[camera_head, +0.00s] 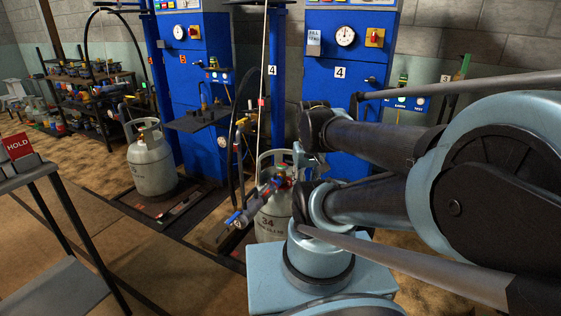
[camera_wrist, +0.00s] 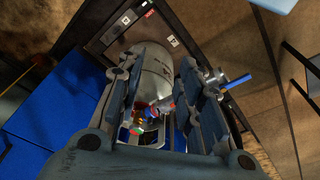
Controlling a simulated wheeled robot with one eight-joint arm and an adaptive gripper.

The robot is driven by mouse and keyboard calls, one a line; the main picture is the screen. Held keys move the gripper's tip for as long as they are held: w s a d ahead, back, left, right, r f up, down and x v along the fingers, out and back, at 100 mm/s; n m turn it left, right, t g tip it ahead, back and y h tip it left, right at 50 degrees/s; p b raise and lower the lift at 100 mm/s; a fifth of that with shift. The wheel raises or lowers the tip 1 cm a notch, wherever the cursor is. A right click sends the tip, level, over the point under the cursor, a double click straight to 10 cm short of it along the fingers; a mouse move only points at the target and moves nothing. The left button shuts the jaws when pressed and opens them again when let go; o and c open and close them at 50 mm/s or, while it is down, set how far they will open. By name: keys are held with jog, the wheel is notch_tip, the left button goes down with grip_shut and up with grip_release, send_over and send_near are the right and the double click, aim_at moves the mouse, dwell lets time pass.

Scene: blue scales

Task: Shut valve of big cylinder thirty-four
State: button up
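The big grey cylinder marked 34 (camera_head: 270,226) stands on the scale in front of the blue column numbered 4, partly hidden by my arm. Its valve (camera_head: 281,181), with red and green parts, sits at the top inside the collar. A filling connector with a blue lever (camera_head: 236,217) reaches out to the left of it. My gripper (camera_head: 303,162) is close to the collar's right side. In the wrist view my gripper (camera_wrist: 163,100) is open, its two fingers apart. The cylinder (camera_wrist: 156,73) and red-and-blue valve parts (camera_wrist: 153,111) show between and beyond the fingers; contact cannot be told.
Another grey cylinder (camera_head: 151,163) stands on a scale to the left. Blue scale columns (camera_head: 196,80) line the wall. A metal stand with a red HOLD sign (camera_head: 18,146) is at front left. A hose (camera_head: 237,130) hangs left of cylinder 34. Open floor lies front left.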

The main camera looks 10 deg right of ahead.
jog(key=shift+w, duration=0.25)
jog(key=o, duration=0.9)
jog(key=shift+s+r+n, duration=0.1)
jog(key=shift+r+n, duration=0.2)
jog(key=shift+r, duration=0.45)
jog(key=w+r+n+g, duration=0.1)
jog(key=w+r+n, duration=0.35)
jog(key=w, duration=0.45)
jog(key=w+r+n, duration=0.3)
jog(key=w+n, duration=0.2)
jog(key=w, duration=0.5)
jog(key=n+g, duration=0.1)
jog(key=n, duration=1)
send_over(282, 165)
notch_tip(282, 165, down, 10)
notch_tip(282, 165, down, 17)
jog(key=shift+r, duration=0.1)
